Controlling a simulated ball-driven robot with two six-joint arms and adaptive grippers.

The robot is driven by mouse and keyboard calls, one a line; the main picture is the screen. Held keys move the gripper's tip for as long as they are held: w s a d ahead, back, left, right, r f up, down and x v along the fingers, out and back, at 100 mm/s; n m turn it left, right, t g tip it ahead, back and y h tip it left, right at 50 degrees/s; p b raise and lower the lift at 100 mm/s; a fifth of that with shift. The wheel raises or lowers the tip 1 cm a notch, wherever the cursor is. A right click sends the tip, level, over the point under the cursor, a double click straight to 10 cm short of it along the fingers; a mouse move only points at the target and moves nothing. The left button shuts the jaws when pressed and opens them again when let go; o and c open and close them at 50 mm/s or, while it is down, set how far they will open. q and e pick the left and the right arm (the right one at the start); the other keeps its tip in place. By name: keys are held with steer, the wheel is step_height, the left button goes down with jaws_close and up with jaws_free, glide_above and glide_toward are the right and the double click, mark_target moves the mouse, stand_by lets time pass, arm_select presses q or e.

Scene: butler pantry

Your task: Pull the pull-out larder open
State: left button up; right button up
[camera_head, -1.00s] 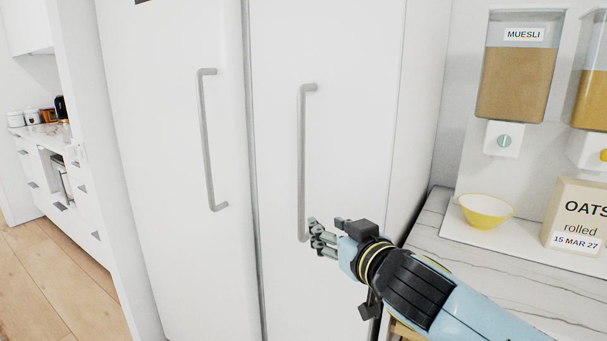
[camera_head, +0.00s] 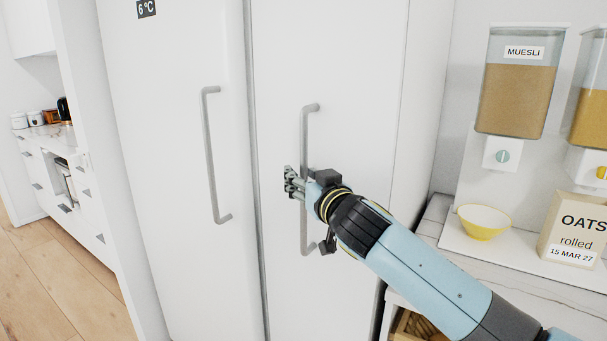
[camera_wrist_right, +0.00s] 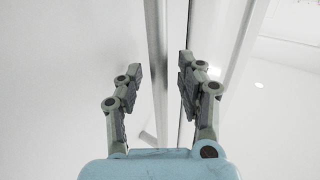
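The pull-out larder (camera_head: 355,60) is the tall white front right of centre in the head view. It looks closed, flush along the seam. Its long grey vertical handle (camera_head: 304,135) runs down the front's left side. My right gripper (camera_head: 292,183) is at the handle's middle and hides part of it. In the wrist view the gripper (camera_wrist_right: 158,75) is open, fingers apart, with the handle bar (camera_wrist_right: 156,50) seen between them. I cannot tell whether the fingertips reach around the bar. My left gripper is not in view.
A tall white door (camera_head: 175,120) with its own handle (camera_head: 210,150) and a 6 °C display stands left. On the right, a marble counter (camera_head: 430,225) holds a yellow bowl (camera_head: 483,222), an oats box (camera_head: 573,230) and a muesli dispenser (camera_head: 515,95).

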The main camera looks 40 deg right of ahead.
steer(key=shift+c, duration=0.5)
jaws_close()
steer(key=shift+w+f, duration=0.1)
